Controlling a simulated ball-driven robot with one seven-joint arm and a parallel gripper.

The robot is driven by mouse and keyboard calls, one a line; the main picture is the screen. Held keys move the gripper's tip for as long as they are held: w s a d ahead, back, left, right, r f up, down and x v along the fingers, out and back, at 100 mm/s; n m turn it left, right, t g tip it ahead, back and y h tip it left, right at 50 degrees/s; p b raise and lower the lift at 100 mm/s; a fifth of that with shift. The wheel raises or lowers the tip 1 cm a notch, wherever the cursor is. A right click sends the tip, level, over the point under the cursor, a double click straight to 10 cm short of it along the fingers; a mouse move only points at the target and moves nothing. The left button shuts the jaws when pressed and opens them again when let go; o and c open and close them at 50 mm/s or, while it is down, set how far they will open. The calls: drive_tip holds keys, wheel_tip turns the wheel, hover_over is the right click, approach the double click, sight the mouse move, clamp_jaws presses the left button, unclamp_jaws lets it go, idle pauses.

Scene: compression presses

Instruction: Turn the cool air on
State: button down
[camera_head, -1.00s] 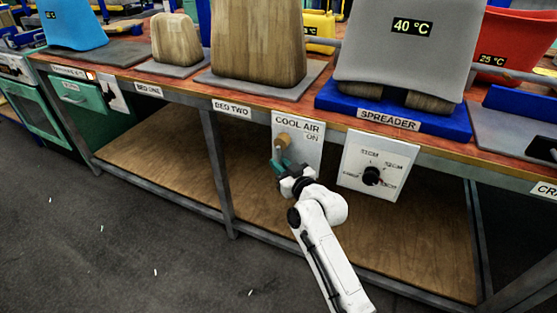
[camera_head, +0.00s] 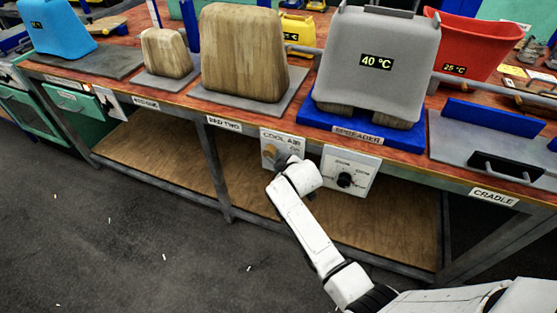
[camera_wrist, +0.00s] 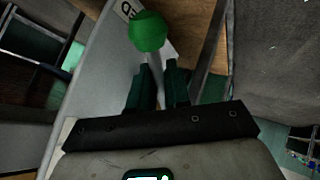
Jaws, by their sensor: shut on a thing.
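The white cool air panel (camera_head: 282,136) hangs on the table's front edge in the head view. Its tan switch knob (camera_head: 269,151) shows at the panel's left side, beside my wrist. My wrist covers the lower right of the panel and hides the fingers in the head view. In the wrist view my gripper (camera_wrist: 159,65) is shut on the cool air switch, its dark green fingers close together; the contact itself is not clear. A bright green ball (camera_wrist: 147,31) shows just beyond the fingertips, close to the panel's printed letters.
A dial panel (camera_head: 350,172) hangs just right of my wrist. Above stand the spreader's blue base (camera_head: 315,118) and a grey block reading 40 °C (camera_head: 376,62). A wooden lower shelf (camera_head: 160,150) lies under the table.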

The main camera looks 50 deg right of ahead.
drive_tip(key=r+g+p, duration=0.1)
drive_tip(key=p, duration=0.1)
drive_tip(key=r+n+g+p, duration=0.1)
drive_tip(key=g, duration=0.1)
drive_tip(key=shift+s+d+r+h+p, duration=0.15)
drive_tip(key=shift+s+r+h+p, duration=0.05)
drive_tip(key=shift+s+h+p, duration=0.2)
drive_tip(key=shift+s+r+n+g+h+p, duration=0.15)
drive_tip(key=shift+r+n+g+h+p, duration=0.45)
drive_tip(key=shift+g+p, duration=0.6)
drive_tip(key=shift+r+g, duration=0.15)
drive_tip(key=shift+g, duration=0.15)
drive_tip(key=c, duration=1.3)
unclamp_jaws()
drive_tip(key=shift+o, duration=0.2)
drive_tip(key=shift+r, duration=0.1)
drive_tip(key=v, duration=1)
drive_tip(key=shift+r+p, duration=0.25)
drive_tip(key=shift+p, duration=0.2)
drive_tip(key=shift+s, duration=0.1)
